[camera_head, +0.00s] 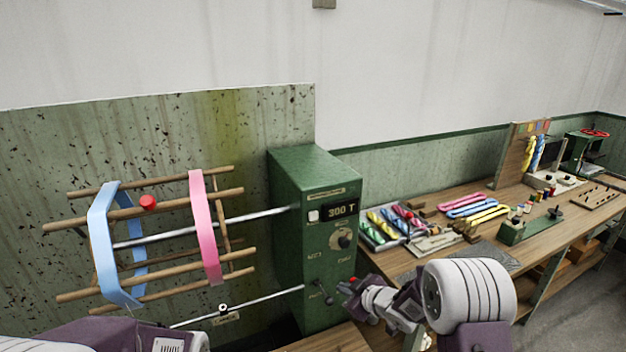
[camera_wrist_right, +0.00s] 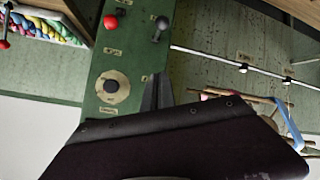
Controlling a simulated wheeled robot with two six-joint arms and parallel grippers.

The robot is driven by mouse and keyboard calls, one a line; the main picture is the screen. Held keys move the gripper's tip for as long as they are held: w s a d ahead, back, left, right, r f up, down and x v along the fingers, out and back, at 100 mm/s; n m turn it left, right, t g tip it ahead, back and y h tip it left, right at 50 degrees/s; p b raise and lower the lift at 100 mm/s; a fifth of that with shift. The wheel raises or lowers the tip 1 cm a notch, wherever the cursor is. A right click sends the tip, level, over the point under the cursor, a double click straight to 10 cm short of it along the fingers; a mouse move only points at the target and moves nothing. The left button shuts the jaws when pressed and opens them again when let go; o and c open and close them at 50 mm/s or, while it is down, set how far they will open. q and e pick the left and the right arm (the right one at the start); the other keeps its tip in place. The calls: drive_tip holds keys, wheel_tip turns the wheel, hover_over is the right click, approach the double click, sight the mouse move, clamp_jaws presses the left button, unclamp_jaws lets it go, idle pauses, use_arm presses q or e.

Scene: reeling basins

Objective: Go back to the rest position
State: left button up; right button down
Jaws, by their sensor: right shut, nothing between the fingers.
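My right gripper (camera_head: 352,290) is shut and empty in front of the lower right part of the green machine cabinet (camera_head: 311,180). In the right wrist view its dark fingers (camera_wrist_right: 158,92) are together over the cabinet front (camera_wrist_right: 128,66), beside a round dial (camera_wrist_right: 112,87). I cannot tell how far they are from the panel. Part of my left arm (camera_head: 95,338) shows at the bottom left; its fingers are out of view.
A wooden reel (camera_head: 160,212) carries a blue band (camera_head: 100,240) and a pink band (camera_head: 205,230) left of the cabinet. A workbench (camera_head: 545,215) with colored skeins runs to the right.

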drive_tip(key=s+d+r+m+g+h+b, duration=0.1)
drive_tip(key=s+d+r+m+h, duration=0.15)
drive_tip(key=s, duration=0.35)
drive_tip(key=s+d+r+m+g+h, duration=0.1)
drive_tip(key=s+d+m+h, duration=0.25)
drive_tip(key=s, duration=0.25)
drive_tip(key=s+f+m+g, duration=0.2)
drive_tip(key=s+f+g, duration=0.1)
drive_tip(key=s, duration=0.6)
drive_tip(key=s+d+f+m+g, duration=0.1)
drive_tip(key=s+f+m+g, duration=0.1)
drive_tip(key=s, duration=0.7)
drive_tip(key=shift+s+d+f+m+g+y, duration=0.2)
drive_tip(key=shift+f+m+g+y, duration=0.15)
drive_tip(key=shift+f+g, duration=0.55)
drive_tip(key=shift+d+r, duration=0.1)
drive_tip(key=shift+r, duration=0.05)
drive_tip(key=shift+w, duration=0.1)
